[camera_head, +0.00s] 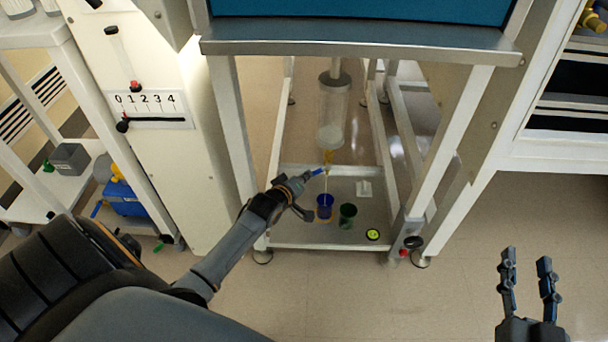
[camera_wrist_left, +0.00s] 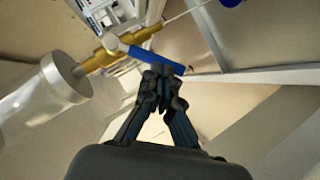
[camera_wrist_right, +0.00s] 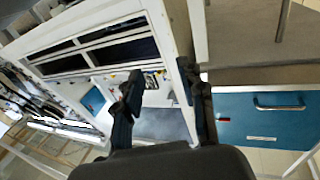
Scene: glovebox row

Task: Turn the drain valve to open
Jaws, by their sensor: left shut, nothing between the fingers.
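The drain valve (camera_head: 327,157) is a brass fitting under a clear cylinder (camera_head: 332,115). Its blue lever (camera_head: 316,172) sticks out sideways toward my left gripper. In the left wrist view the brass body (camera_wrist_left: 98,58) and blue lever (camera_wrist_left: 150,57) show close up. My left gripper (camera_head: 300,182) is shut and empty, its fingertips right at the lever; whether they touch it I cannot tell. A thin pale line runs from the valve down to a blue cup (camera_head: 324,207). My right gripper (camera_head: 527,255) is open and empty, far to the right over the floor.
A green cup (camera_head: 347,217) and a yellow-black disc (camera_head: 373,234) are on the metal shelf (camera_head: 300,233) below the valve. Frame legs (camera_head: 232,130) stand on both sides. A white panel with a numbered scale (camera_head: 150,110) is at left. Floor at right is clear.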

